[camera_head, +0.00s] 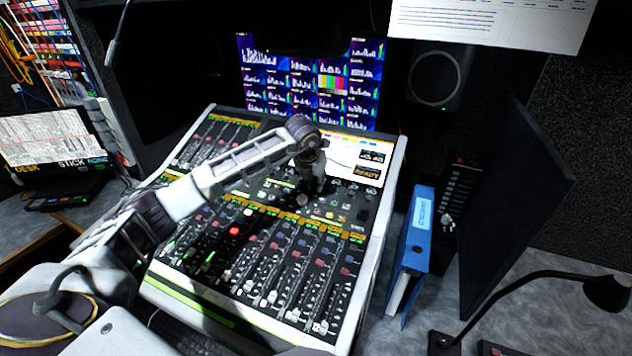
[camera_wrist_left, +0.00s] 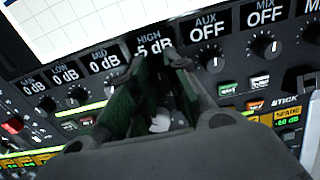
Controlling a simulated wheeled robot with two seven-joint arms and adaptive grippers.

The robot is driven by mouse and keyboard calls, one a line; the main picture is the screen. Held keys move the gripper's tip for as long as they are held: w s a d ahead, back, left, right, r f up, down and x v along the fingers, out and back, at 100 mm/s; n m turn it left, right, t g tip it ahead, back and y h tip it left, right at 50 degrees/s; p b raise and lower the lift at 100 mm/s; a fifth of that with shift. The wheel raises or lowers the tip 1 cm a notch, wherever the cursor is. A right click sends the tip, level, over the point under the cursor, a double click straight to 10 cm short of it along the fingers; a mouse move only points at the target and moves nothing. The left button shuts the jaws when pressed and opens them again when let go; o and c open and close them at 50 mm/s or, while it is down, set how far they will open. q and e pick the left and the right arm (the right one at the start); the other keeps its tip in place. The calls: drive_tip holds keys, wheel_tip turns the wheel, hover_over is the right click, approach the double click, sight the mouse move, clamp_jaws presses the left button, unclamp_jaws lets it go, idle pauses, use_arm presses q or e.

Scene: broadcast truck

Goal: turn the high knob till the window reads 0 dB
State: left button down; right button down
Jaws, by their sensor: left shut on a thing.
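The mixing console (camera_head: 384,215) fills the middle of the head view. My left gripper (camera_head: 317,188) reaches down onto the console's upper right part. In the left wrist view my left gripper (camera_wrist_left: 162,105) has its two fingers below the HIGH window, shut on the high knob (camera_wrist_left: 160,123), of which only a pale part shows between them. My right gripper is not in view.
Left of it, the MID (camera_wrist_left: 103,60), LOW and another window read 0 dB, with knobs below. To the right, AUX (camera_wrist_left: 209,29) and MIX windows read OFF. A blue binder (camera_head: 418,232) and a dark panel (camera_head: 515,200) stand right of the console.

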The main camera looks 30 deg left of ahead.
use_arm(q)
drive_tip(key=shift+m, duration=0.4)
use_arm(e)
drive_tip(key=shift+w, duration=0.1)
use_arm(q)
drive_tip(key=shift+m+b, duration=0.4)
drive_tip(key=shift+m, duration=2.1)
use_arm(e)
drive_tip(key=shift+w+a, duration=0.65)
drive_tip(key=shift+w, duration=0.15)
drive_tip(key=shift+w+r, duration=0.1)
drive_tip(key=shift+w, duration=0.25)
use_arm(q)
drive_tip(key=c, duration=1.4)
unclamp_jaws()
drive_tip(key=shift+o, duration=0.2)
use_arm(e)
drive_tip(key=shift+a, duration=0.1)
use_arm(q)
drive_tip(key=shift+r, duration=0.15)
